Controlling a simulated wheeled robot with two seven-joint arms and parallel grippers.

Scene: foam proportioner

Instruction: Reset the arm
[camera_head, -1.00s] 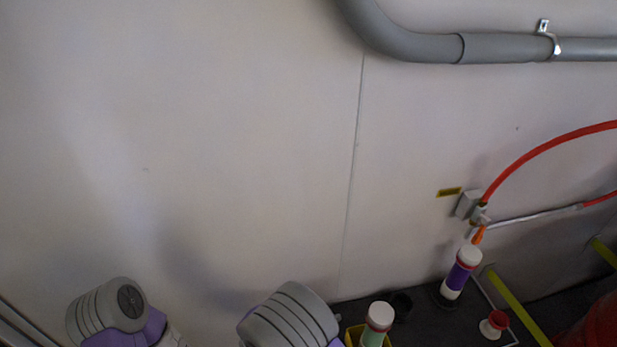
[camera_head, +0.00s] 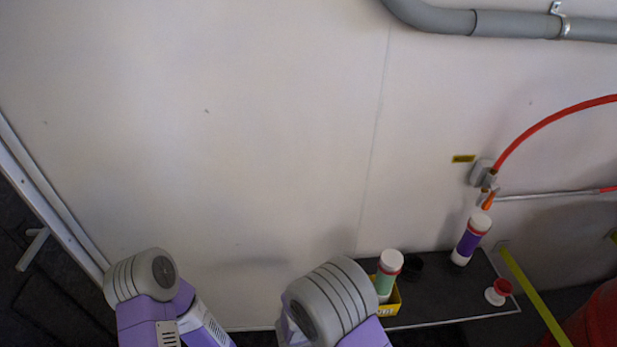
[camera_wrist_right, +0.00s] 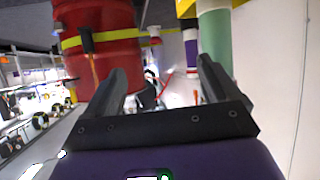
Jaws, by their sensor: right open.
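My right gripper (camera_wrist_right: 165,85) shows in the right wrist view with its two dark fingers spread apart and nothing between them. Beyond the fingers are a red drum with a yellow band (camera_wrist_right: 100,45), a purple-and-white bottle (camera_wrist_right: 191,48) and a green bottle (camera_wrist_right: 215,40). In the head view only grey-and-purple links of my two arms show along the bottom edge. Neither gripper is visible in that view, and my left gripper is not seen at all.
A dark shelf (camera_head: 440,295) by the white wall holds the green bottle (camera_head: 388,275) in a yellow box (camera_head: 388,300), the purple bottle (camera_head: 471,240) and a red-and-white piece (camera_head: 498,292). A red hose (camera_head: 560,120) and grey pipe (camera_head: 515,23) run along the wall.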

